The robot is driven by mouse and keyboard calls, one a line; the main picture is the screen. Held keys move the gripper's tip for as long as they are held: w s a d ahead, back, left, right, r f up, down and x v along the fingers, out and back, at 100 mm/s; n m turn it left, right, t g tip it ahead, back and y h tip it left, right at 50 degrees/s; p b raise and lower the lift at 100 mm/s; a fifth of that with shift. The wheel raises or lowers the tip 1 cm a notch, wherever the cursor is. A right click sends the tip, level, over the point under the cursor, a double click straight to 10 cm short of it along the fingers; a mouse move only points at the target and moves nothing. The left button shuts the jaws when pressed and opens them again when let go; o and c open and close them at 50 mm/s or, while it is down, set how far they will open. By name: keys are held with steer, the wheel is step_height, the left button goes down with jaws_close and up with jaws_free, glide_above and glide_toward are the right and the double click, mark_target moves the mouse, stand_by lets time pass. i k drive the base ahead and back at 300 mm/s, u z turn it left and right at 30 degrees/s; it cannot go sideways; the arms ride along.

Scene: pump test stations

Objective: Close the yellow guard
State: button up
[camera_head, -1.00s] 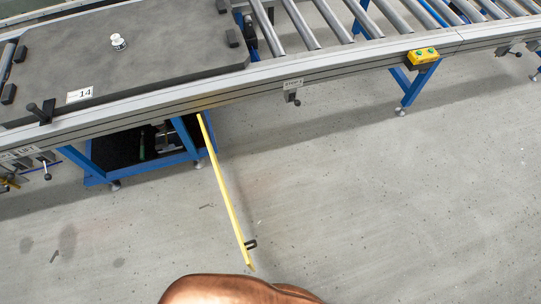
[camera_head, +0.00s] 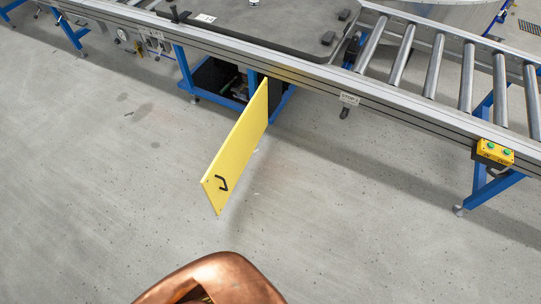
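The yellow guard (camera_head: 239,146) is a flat panel under the conveyor. It stands swung open, jutting out from the blue frame toward me. A black handle (camera_head: 222,183) is on its face near the free end. Behind it, the dark opening of the blue-framed compartment (camera_head: 222,80) shows. A copper-coloured rounded part of my own body is at the bottom of the view, apart from the guard. My gripper is not in view.
The conveyor rail (camera_head: 300,78) runs across the top, with rollers (camera_head: 435,65) at the right and a dark plate (camera_head: 262,22) on it. A yellow button box (camera_head: 494,152) and blue legs (camera_head: 484,190) stand at the right. The grey floor around the guard is clear.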

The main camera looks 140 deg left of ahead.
mark_target(221, 178)
steer(key=u, duration=4.9)
steer(key=k, duration=0.6)
steer(key=u, duration=0.05)
steer(key=i, duration=0.95)
steer(key=u, duration=0.75)
